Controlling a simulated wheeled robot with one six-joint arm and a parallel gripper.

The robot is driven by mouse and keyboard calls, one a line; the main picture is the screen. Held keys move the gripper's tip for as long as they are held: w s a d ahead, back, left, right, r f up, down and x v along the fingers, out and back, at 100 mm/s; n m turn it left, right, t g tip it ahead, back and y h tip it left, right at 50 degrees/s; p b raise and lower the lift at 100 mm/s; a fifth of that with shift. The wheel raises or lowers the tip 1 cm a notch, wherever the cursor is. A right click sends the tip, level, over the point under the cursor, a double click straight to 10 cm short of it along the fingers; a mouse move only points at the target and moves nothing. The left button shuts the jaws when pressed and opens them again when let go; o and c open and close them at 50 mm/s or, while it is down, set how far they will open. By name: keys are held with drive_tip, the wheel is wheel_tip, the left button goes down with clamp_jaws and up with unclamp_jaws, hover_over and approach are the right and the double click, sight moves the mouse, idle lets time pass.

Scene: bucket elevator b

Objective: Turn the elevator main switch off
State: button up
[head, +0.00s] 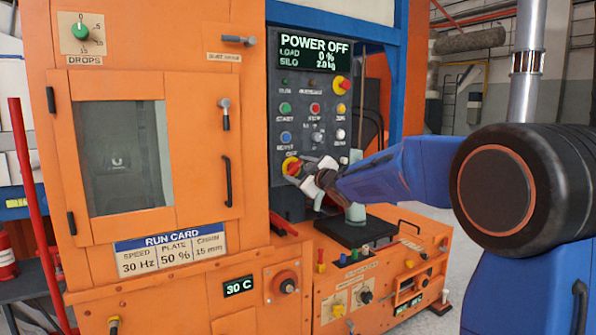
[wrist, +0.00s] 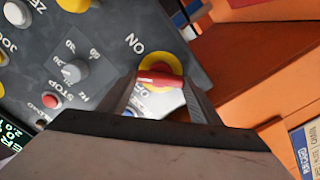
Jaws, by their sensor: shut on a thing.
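The main switch (wrist: 160,79) is a red handle on a yellow round plate at the lower part of the grey control panel. In the wrist view the panel turns with the picture, and ON and part of OFF show beside the switch. My gripper (wrist: 160,88) is shut on the red handle, one finger on each side. In the head view the switch (head: 291,166) shows at the panel's lower left, with my gripper (head: 302,168) at it from the right. The display (head: 314,52) reads POWER OFF, LOAD 0 %, SILO 2.0 kg.
The panel (head: 276,100) carries several coloured buttons, a speed knob (wrist: 75,71) and a red-on-yellow emergency stop (head: 341,86) at upper right. An orange cabinet (head: 200,150) stands left. A low orange box (head: 350,285) with small knobs lies below my arm.

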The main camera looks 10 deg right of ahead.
drive_tip(key=n, duration=0.4)
drive_tip(key=shift+a+f+n, duration=0.1)
drive_tip(key=shift+n, duration=0.2)
drive_tip(key=n, duration=0.4)
drive_tip(key=shift+f+n, duration=0.15)
drive_tip(key=shift+n, duration=0.15)
drive_tip(key=o, duration=1.1)
drive_tip(key=shift+s, duration=0.1)
drive_tip(key=shift+s, duration=0.25)
drive_tip(key=v, duration=1.7)
drive_tip(key=shift+w, duration=0.1)
